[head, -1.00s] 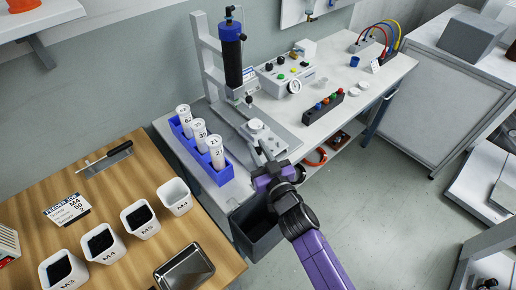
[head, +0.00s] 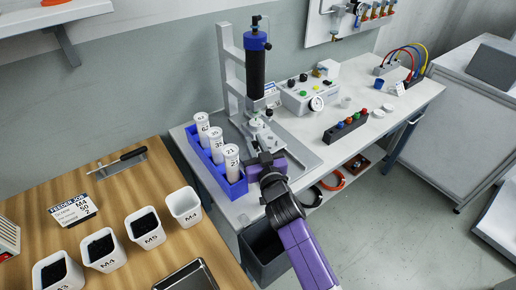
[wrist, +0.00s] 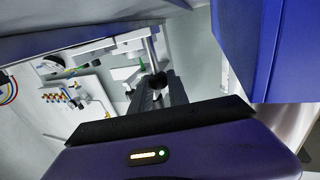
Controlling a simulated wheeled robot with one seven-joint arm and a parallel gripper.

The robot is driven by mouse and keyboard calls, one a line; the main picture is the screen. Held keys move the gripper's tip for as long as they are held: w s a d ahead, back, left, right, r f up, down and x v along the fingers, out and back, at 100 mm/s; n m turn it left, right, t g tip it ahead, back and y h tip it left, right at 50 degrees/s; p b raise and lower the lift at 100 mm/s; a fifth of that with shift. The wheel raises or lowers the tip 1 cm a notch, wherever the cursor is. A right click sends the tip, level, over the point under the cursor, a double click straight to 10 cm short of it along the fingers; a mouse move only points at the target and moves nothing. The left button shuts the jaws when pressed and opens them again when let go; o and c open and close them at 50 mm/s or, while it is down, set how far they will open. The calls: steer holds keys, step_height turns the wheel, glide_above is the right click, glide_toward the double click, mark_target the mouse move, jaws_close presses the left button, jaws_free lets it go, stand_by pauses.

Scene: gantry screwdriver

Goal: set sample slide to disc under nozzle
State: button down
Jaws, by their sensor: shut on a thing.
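The sample slide is a small light-grey carriage with a round white disc (head: 257,123) on top, on the grey base of the dispenser stand. A black syringe barrel with a blue cap (head: 256,70) hangs from the stand's column, and its nozzle (head: 269,111) points down close to the disc. I cannot tell whether they line up exactly. My gripper (head: 265,158) reaches in from the front, right beside the slide's near end, shut on a small part of it. In the wrist view its dark fingers (wrist: 157,92) are close together at a dark knob; the grip is partly hidden.
A blue rack (head: 205,160) of labelled white-capped tubes stands close left of my gripper. A control box (head: 310,96) and a dark button strip (head: 345,127) stand to the right. A dark bin (head: 265,250) stands below the bench edge. A wooden table (head: 120,185) with white cups is at left.

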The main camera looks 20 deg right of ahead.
steer(key=c, duration=1.3)
jaws_free()
steer(key=shift+o, duration=0.2)
steer(key=shift+s, duration=0.1)
steer(key=s, duration=0.6)
steer(key=shift+s+f, duration=0.1)
steer(key=shift+s, duration=0.75)
